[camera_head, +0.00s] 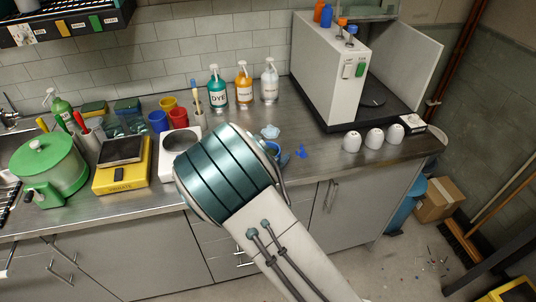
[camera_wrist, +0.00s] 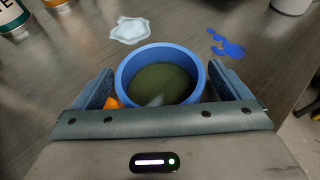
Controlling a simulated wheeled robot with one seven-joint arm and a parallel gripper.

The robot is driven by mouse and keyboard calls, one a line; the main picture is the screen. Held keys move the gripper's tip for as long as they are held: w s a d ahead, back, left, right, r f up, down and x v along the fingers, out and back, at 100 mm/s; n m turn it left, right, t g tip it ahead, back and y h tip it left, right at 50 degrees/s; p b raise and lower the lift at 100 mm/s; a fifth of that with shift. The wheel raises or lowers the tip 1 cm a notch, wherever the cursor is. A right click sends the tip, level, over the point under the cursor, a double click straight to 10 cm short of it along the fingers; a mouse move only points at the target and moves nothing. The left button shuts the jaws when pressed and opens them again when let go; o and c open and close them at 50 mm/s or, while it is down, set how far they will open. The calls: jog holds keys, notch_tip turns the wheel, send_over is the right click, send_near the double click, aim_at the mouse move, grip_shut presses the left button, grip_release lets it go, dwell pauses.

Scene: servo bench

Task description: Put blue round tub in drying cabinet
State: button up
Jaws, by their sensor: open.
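The blue round tub (camera_wrist: 124,72) stands on the bench in the wrist view, with a dark greenish inside. My gripper (camera_wrist: 163,82) is open, with one finger on each side of the tub. I cannot tell whether either finger touches it. In the head view the tub (camera_head: 273,148) shows only in part behind my arm, and my fingers are mostly hidden there. What looks like the drying cabinet (camera_head: 325,75) is a white box at the back right, with its door (camera_head: 405,62) swung open to the right and a dark interior.
A pale spill (camera_wrist: 130,30) and a blue splash (camera_wrist: 226,43) lie beyond the tub. Several white rounded items (camera_head: 374,138) stand before the cabinet. Bottles (camera_head: 243,85) line the back wall.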

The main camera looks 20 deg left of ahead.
aim_at(268, 143)
jog(key=c, duration=1.2)
jog(key=shift+r, duration=0.15)
jog(key=shift+r, duration=1.1)
jog(key=shift+d+r+b, duration=0.1)
jog(key=shift+r+b, duration=0.3)
jog(key=shift+r, duration=0.5)
jog(key=shift+s+d+r+b, duration=0.45)
jog(key=shift+d+r, duration=0.65)
jog(key=shift+d, duration=0.75)
jog(key=shift+s+d+r+b, duration=0.35)
jog(key=shift+s+d+r, duration=0.2)
jog(key=shift+d+r, duration=0.95)
jog(key=shift+s+d+r+b, duration=0.45)
jog(key=shift+d+r, duration=0.3)
jog(key=shift+d, duration=1.4)
jog(key=shift+d, duration=0.1)
